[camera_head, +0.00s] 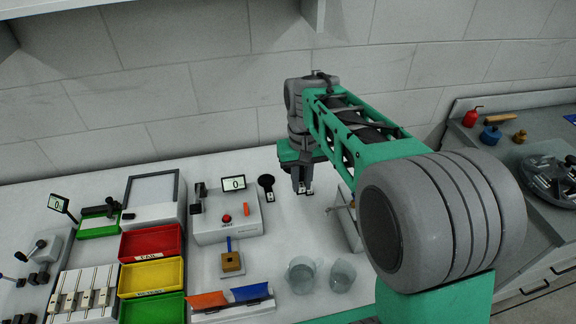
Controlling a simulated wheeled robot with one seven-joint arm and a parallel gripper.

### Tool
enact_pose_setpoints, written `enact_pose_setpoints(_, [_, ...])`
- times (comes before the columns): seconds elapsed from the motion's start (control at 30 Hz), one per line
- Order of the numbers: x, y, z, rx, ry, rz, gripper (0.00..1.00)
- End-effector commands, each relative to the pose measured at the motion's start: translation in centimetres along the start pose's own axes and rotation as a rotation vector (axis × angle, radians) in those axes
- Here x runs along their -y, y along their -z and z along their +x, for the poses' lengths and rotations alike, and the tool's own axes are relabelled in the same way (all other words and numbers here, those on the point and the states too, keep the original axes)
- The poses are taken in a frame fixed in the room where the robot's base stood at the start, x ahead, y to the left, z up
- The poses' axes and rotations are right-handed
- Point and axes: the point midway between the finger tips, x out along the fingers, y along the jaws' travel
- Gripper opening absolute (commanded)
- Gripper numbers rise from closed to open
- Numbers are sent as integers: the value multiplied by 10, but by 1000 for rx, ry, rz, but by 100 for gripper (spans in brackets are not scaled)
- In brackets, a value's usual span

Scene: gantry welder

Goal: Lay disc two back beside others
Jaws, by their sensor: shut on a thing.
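My gripper (302,190) points down over the white table, right of a black paddle-shaped piece (266,184) with a pale label. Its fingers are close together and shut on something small. The held thing is too small and too much covered by the fingers to make out. I cannot pick out disc two or the other discs by shape or number. I cannot tell whether the fingertips touch the table or hang just above it.
A white box with a red button (226,219) and a display stands left of the gripper. Red (151,242), yellow (151,278) and green (158,308) trays are further left. Two glass beakers (301,276) (342,277) stand in front. A grey bracket (346,222) stands close right.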

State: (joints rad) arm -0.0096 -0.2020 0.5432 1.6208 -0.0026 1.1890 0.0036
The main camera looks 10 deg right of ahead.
Motion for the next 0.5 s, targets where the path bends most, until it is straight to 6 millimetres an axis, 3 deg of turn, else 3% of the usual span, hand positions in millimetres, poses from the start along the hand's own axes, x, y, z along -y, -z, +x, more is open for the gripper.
enact_pose_setpoints(0.3, [-8, 98, 63, 39, 0, 14, 0])
enact_pose_setpoints(0.5, [-7, 140, 108, 53, 0, 11, 0])
